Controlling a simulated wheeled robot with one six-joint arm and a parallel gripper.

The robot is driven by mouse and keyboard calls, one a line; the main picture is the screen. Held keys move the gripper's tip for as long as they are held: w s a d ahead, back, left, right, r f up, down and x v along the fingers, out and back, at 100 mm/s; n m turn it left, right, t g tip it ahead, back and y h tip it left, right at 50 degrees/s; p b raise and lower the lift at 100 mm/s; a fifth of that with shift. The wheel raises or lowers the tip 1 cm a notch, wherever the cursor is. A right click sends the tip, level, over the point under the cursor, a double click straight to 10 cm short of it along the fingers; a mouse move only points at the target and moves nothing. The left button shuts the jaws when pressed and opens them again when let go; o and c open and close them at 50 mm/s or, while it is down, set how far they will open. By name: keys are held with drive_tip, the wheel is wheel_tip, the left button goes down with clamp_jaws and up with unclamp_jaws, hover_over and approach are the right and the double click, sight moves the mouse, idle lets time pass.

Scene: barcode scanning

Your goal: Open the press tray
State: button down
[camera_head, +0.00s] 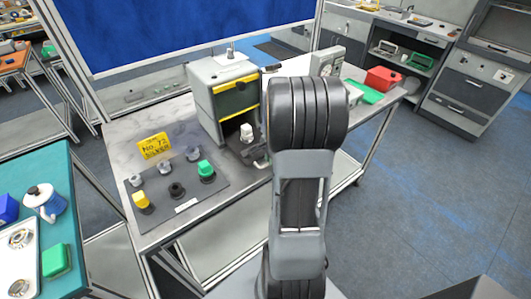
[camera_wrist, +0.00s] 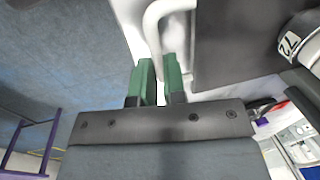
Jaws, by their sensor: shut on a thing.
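The press (camera_head: 205,100) is a grey box with a yellow-edged front on the workbench. A white part (camera_head: 246,134) stands inside its dark lower opening. A pale handle (camera_head: 262,164) shows low at the front of the press, beside my arm. In the wrist view my gripper (camera_wrist: 159,65) has two green fingers shut on the curved white handle (camera_wrist: 153,28). A dark grey flat surface (camera_wrist: 235,50) lies to the right of the handle.
A grey plate (camera_head: 180,215) with several coloured knobs and a yellow sign (camera_head: 154,146) are left of the press. A dial instrument (camera_head: 327,62), green tray (camera_head: 364,92) and red box (camera_head: 383,78) are right. A teal table (camera_head: 75,205) stands at left. Floor at right is clear.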

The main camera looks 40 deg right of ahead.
drive_tip(key=shift+s, duration=0.75)
drive_tip(key=c, duration=1.2)
unclamp_jaws()
drive_tip(key=r, duration=0.4)
drive_tip(key=s+r, duration=0.1)
drive_tip(key=r, duration=0.4)
drive_tip(key=s+r, duration=0.1)
drive_tip(key=r, duration=0.3)
drive_tip(key=shift+s+r, duration=0.25)
drive_tip(key=shift+r, duration=0.1)
drive_tip(key=s+a+n, duration=0.1)
drive_tip(key=a+n, duration=0.5)
drive_tip(key=a, duration=0.1)
drive_tip(key=s+a+n+t, duration=0.1)
drive_tip(key=a+n, duration=0.5)
drive_tip(key=a, duration=0.2)
drive_tip(key=s+a+n+t, duration=0.1)
drive_tip(key=a+n, duration=0.5)
drive_tip(key=a, duration=0.2)
drive_tip(key=shift+s+r, duration=0.2)
